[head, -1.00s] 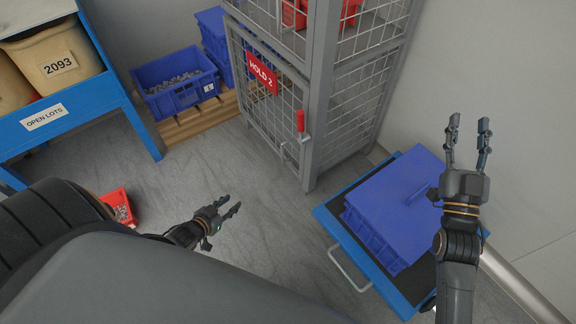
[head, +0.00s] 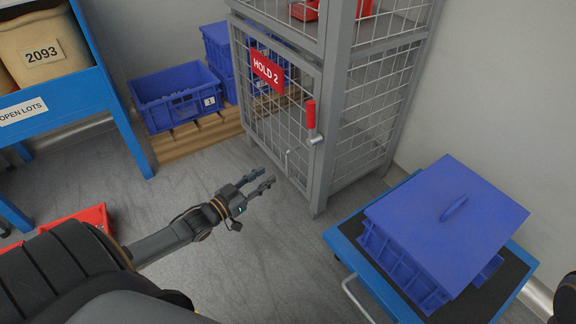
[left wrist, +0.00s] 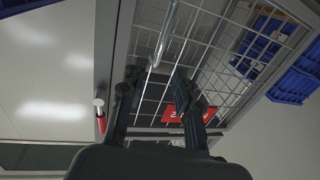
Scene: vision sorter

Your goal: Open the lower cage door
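The lower cage door (head: 262,122) is a mesh panel in a grey frame with a red HOLD 2 sign (head: 267,72). It looks shut. A latch with a red grip (head: 311,114) sits upright at its right edge, and a small metal pull handle (head: 288,160) is below and left of it. My left gripper (head: 268,180) is open and empty, low in front of the door and apart from it. In the left wrist view the open fingers (left wrist: 152,85) point at the door, with the handle bar (left wrist: 164,38) beyond them and the red latch grip (left wrist: 99,113) to the left.
A blue cart (head: 388,276) carrying a lidded blue crate (head: 440,225) stands right of the cage. Blue bins (head: 178,98) on a pallet (head: 196,137) stand left of it. A blue rack (head: 128,113) and a red bin (head: 72,228) are further left. The floor before the door is clear.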

